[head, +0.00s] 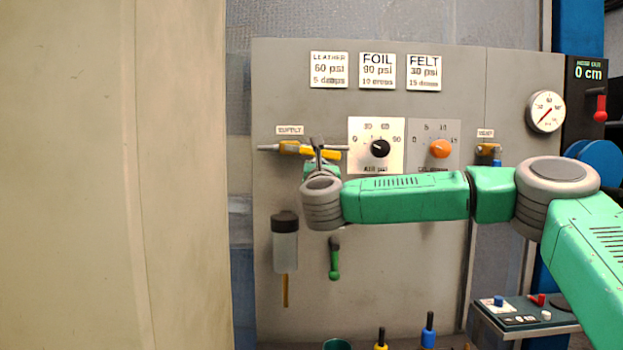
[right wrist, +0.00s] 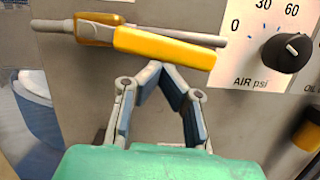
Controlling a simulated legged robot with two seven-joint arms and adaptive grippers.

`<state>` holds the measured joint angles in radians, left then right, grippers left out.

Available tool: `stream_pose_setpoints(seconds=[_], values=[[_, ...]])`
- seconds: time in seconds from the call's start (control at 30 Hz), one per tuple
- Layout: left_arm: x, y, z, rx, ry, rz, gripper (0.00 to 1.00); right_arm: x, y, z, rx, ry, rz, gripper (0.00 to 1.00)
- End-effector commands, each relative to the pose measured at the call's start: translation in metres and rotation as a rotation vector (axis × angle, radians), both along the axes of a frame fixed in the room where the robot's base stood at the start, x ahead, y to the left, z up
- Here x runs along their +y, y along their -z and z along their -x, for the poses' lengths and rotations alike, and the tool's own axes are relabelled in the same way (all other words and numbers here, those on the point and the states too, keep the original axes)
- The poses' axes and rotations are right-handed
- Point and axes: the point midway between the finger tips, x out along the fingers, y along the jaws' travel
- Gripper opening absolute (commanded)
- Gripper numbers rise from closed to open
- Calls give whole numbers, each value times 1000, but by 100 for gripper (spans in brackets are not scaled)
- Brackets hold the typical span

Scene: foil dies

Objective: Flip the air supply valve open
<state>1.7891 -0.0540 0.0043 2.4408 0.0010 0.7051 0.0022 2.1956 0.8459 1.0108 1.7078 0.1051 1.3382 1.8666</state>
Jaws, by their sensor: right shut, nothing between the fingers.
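The air supply valve sits under the SUPPLY label (head: 290,130) on the grey panel. It has a brass body (right wrist: 97,28) on a grey pipe and a yellow lever (right wrist: 165,48), which slants slightly down to the right, nearly along the pipe. My right gripper (right wrist: 157,70) is shut and empty, its fingertips meeting just below the middle of the lever. I cannot tell whether they touch it. In the head view my right gripper (head: 317,152) partly hides the valve and lever. My left gripper is not in view.
Right of the valve are a black air knob (head: 380,148) and an orange knob (head: 440,148). A gauge (head: 545,111) is at upper right. A large beige surface (head: 110,180) fills the left.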

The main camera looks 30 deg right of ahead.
Motion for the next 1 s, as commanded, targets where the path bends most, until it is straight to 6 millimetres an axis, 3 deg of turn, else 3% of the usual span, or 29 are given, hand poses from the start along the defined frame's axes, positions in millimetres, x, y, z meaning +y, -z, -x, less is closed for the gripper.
stream_pose_setpoints(seconds=[0.5, 1.0], values=[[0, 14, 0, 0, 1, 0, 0, 2, -14, 2, 0, 2, 7, 0], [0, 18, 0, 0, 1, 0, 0, -4, -7, 2, 1, 2, 1, 0]])
